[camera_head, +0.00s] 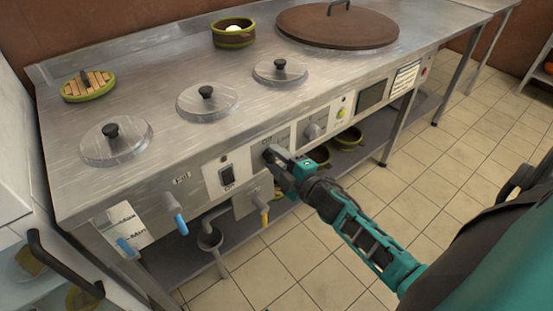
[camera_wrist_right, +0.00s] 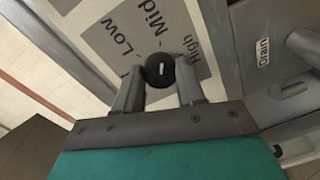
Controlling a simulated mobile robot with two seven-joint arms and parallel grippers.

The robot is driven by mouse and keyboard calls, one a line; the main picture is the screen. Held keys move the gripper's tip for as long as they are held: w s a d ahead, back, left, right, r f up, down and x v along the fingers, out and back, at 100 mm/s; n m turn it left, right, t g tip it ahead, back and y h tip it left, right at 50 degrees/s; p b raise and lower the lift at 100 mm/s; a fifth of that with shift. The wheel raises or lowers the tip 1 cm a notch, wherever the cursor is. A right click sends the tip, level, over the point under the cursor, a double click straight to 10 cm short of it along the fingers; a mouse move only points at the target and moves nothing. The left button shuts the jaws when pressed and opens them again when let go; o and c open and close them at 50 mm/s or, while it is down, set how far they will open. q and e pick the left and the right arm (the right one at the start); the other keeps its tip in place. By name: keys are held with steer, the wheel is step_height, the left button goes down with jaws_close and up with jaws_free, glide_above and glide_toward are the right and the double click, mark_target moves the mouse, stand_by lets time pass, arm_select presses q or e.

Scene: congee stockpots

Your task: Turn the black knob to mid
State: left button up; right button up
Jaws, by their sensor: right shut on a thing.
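The black knob (camera_wrist_right: 160,71) sits on a grey plate (camera_wrist_right: 95,20) printed Low, Mid and High. It shows between the fingertips of my right gripper (camera_wrist_right: 160,78) in the right wrist view, and the fingers are shut on it. A short pale mark shows on the knob's face; I cannot tell exactly which label it points to. In the head view my right gripper (camera_head: 277,157) reaches the front panel at this knob, which is mostly hidden there by the fingers. My left gripper is not in view.
A black switch (camera_head: 227,175) is left of the gripper and another knob (camera_head: 313,131) is to the right. Taps with a blue handle (camera_head: 180,223) and a yellow handle (camera_head: 264,217) stick out below. Lidded pots and a steamer (camera_head: 233,36) stand on the steel counter (camera_head: 160,70).

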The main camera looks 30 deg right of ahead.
steer(key=o, duration=1.1)
steer(key=shift+c, duration=0.2)
steer(key=shift+s, duration=0.1)
arm_select(q)
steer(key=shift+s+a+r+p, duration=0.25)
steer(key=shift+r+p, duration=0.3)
steer(key=shift+p, duration=0.6)
arm_select(e)
steer(key=s+d, duration=0.1)
steer(key=s, duration=1.1)
steer(key=shift+s+d+r, duration=0.2)
steer(key=shift+s+r, duration=0.15)
